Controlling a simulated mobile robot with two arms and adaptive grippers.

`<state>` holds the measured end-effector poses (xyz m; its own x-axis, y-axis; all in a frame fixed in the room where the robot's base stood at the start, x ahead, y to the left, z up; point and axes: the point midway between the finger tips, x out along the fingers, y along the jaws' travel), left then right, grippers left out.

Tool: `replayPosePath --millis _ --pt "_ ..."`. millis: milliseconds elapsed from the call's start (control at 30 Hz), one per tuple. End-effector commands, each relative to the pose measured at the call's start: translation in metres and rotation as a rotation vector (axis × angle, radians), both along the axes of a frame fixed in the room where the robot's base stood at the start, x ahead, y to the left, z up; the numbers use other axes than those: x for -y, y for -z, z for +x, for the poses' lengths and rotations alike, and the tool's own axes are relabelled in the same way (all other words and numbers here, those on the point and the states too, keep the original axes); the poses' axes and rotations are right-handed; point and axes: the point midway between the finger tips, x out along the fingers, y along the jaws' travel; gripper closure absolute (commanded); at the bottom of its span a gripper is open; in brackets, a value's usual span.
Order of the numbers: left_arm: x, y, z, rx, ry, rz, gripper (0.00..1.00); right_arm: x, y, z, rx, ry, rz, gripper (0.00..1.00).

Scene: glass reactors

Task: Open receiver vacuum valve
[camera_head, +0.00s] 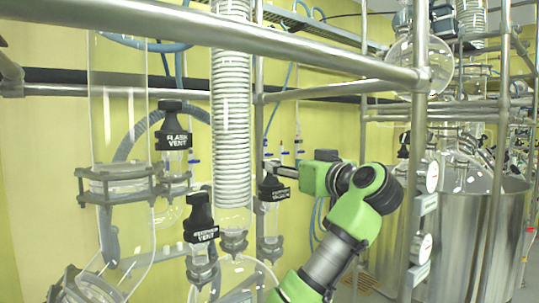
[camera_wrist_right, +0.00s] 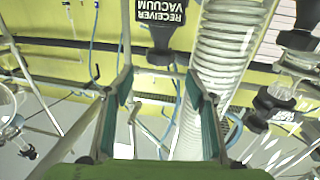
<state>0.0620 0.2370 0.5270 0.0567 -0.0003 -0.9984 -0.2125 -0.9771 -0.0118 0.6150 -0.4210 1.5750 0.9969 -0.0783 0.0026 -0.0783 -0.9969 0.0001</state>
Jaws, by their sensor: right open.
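The receiver vacuum valve shows in the right wrist view as a black handle (camera_wrist_right: 160,52) with a white-lettered "RECEIVER VACUUM" label, upside down at the top of the picture. In the head view a black valve handle (camera_head: 272,188) on a glass fitting stands at the tip of my right gripper (camera_head: 282,170); its label is not readable there. My right gripper also shows in the wrist view (camera_wrist_right: 160,88), with its two fingers apart and nothing between them. The handle lies beyond the fingertips, roughly centred between them. I cannot tell whether they touch it. My left gripper is not in view.
Black handles labelled "FLASK VENT" (camera_head: 173,128) and "RECEIVER VENT" (camera_head: 200,215) are to the left. A coiled glass condenser (camera_head: 231,110) hangs between them and my right gripper. Metal frame bars (camera_head: 330,55) cross in front. A steel vessel (camera_head: 470,235) stands at right.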

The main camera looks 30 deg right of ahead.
Motion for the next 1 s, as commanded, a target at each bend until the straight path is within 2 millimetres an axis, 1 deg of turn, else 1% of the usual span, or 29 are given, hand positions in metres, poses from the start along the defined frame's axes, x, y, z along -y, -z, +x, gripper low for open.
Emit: replayPosePath --millis 33,133,200,300,367,533,700,800,833,867,900,967,1000 --pt "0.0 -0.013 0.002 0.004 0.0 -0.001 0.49 0.0 -0.005 0.013 -0.007 -0.005 0.004 0.49" --pt "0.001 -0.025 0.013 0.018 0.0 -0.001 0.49 0.001 -0.005 0.034 -0.005 -0.004 0.003 0.49" --pt "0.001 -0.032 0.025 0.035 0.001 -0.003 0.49 0.003 -0.005 0.047 -0.005 -0.004 0.002 0.49" --pt "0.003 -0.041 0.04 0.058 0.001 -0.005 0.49 0.004 -0.004 0.062 -0.003 -0.003 0.002 0.49" --pt "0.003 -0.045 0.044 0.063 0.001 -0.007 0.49 0.005 -0.003 0.069 -0.002 -0.002 0.002 0.49" --pt "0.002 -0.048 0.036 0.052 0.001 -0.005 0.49 0.006 -0.001 0.08 -0.002 -0.001 0.0 0.49" --pt "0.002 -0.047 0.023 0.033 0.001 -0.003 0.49 0.007 0.0 0.082 0.0 0.0 0.0 0.49" --pt "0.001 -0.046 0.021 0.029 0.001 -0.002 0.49 0.007 0.0 0.081 0.0 0.0 0.0 0.49" --pt "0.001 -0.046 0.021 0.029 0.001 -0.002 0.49 0.006 0.0 0.081 0.0 0.0 0.0 0.52" --pt "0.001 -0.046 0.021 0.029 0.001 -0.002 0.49 0.006 0.0 0.081 0.0 0.0 0.0 0.59" --pt "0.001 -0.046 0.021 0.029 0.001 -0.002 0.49 0.006 0.0 0.081 0.0 0.0 0.0 0.7" --pt "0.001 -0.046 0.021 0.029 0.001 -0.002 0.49 0.006 0.0 0.081 0.0 0.0 0.0 0.85" --pt "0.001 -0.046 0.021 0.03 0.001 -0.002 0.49 0.006 0.0 0.081 0.0 0.0 0.0 0.88"
